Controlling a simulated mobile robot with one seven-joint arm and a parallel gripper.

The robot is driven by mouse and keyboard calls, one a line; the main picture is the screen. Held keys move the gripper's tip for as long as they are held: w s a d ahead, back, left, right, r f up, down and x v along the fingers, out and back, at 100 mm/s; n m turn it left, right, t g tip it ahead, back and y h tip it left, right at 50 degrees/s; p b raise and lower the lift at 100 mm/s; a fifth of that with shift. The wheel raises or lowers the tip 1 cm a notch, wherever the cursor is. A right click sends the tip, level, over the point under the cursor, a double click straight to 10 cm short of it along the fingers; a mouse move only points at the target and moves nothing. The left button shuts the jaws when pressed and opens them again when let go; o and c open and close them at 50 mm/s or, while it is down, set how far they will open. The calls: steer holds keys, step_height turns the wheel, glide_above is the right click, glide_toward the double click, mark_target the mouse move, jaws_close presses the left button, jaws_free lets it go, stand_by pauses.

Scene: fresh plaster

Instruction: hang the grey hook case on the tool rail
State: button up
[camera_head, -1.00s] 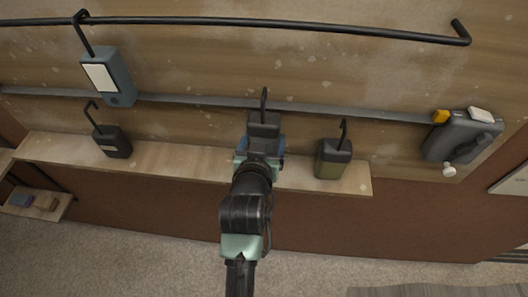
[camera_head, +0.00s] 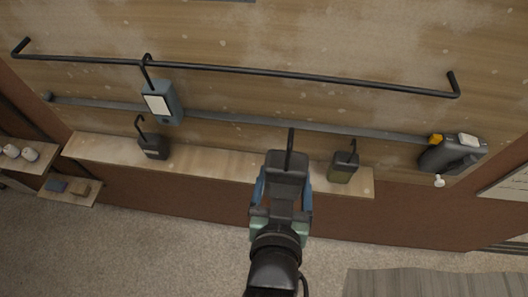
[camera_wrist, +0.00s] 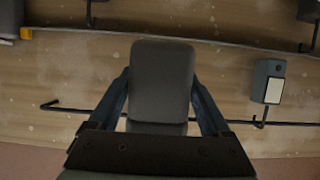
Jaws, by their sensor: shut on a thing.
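The grey hook case (camera_head: 287,163) is between the fingers of my gripper (camera_head: 283,188), which is shut on it. Its black hook (camera_head: 291,142) points up, the tip overlapping the grey strip in the head view. The case appears in front of the shelf, nearer the camera. The tool rail (camera_head: 300,76) is the black bar above, with upturned ends; the hook is apart from it. In the wrist view, which looks inverted, the case (camera_wrist: 162,78) sits between both fingers (camera_wrist: 162,100), and the rail (camera_wrist: 65,109) passes below. The hook is hidden there.
A blue case (camera_head: 162,103) with a white label hangs on the rail, left of centre. A dark case (camera_head: 153,147) and an olive case (camera_head: 342,168) stand on the shelf (camera_head: 215,162). A grey device (camera_head: 452,153) is at the right. The rail right of the blue case is free.

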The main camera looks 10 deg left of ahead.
steer(key=shift+s+r, duration=0.35)
steer(key=shift+r, duration=0.2)
steer(key=w+r+b+x, duration=0.1)
steer(key=r+b+x, duration=0.2)
steer(key=x, duration=1.2)
steer(key=shift+w, duration=0.5)
stand_by(0.4)
steer(key=o, duration=1.4)
steer(key=shift+s, duration=0.1)
